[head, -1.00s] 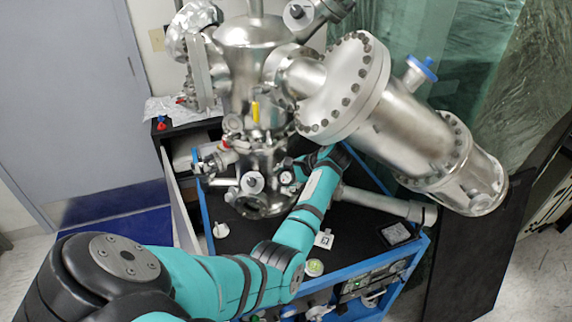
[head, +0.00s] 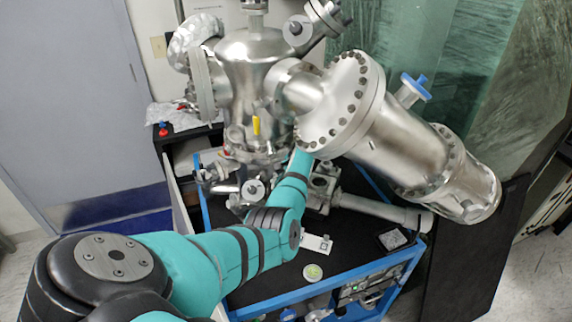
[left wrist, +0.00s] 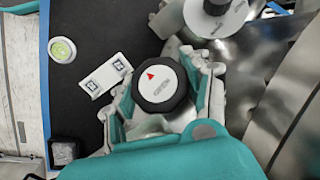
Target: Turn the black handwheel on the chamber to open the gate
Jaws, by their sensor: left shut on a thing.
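The black handwheel (left wrist: 161,86) shows in the left wrist view, with a white face and a red triangle mark. My left gripper (left wrist: 160,80) has its fingers on either side of the wheel's rim and is shut on it. The steel chamber (head: 252,85) stands upright in the head view, with a large flanged cylinder (head: 400,135) slanting down to the right. In the head view my left forearm runs up behind this cylinder, which hides the gripper and the wheel. The gate itself cannot be made out. My right gripper is in neither current view.
A blue-framed cart with a black top (head: 270,282) carries the chamber. A round green level (head: 313,272), a white marker plate (head: 317,243) and a small dark box (head: 392,240) lie on it. Steel fittings crowd close around the wheel.

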